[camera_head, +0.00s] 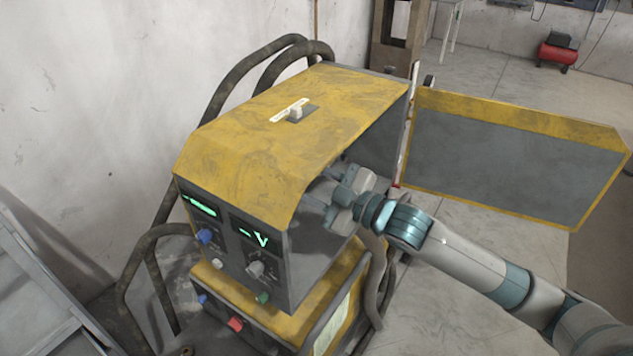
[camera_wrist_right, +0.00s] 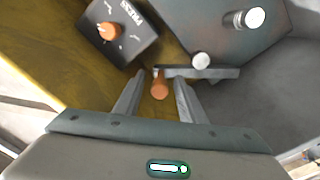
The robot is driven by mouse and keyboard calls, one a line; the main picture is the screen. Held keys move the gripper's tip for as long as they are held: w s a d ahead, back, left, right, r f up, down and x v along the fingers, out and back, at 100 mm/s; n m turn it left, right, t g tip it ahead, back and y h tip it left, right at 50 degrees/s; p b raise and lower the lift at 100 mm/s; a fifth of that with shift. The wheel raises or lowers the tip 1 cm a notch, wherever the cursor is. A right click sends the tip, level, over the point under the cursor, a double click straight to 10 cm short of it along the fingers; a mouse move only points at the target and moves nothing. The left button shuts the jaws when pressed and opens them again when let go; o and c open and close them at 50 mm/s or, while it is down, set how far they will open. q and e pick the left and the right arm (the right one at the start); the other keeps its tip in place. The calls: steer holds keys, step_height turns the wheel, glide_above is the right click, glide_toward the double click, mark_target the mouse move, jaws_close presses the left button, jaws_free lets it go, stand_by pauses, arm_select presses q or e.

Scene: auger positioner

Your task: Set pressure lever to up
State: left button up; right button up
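In the head view my right gripper (camera_head: 345,195) reaches in through the open side of the yellow and grey machine (camera_head: 270,135), and its fingertips are hidden inside. In the right wrist view the gripper (camera_wrist_right: 158,88) is open. A small orange-tipped lever (camera_wrist_right: 159,90) lies between its two fingers, with gaps visible on both sides. The lever joins a grey bar (camera_wrist_right: 225,73) with a pale round knob (camera_wrist_right: 201,61). I cannot tell for sure that this is the pressure lever. My left gripper is not in view.
A black panel (camera_wrist_right: 122,22) with an orange dial (camera_wrist_right: 109,30) and a metal cylinder (camera_wrist_right: 250,19) stand close beyond the fingers. The machine's side door (camera_head: 500,155) is swung open to the right. Thick hoses (camera_head: 245,70) curve behind the machine.

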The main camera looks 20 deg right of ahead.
steer(key=b+v, duration=0.6)
steer(key=v, duration=1.1)
steer(key=shift+s+b, duration=0.15)
steer(key=shift+b, duration=0.2)
steer(key=shift+d, duration=0.1)
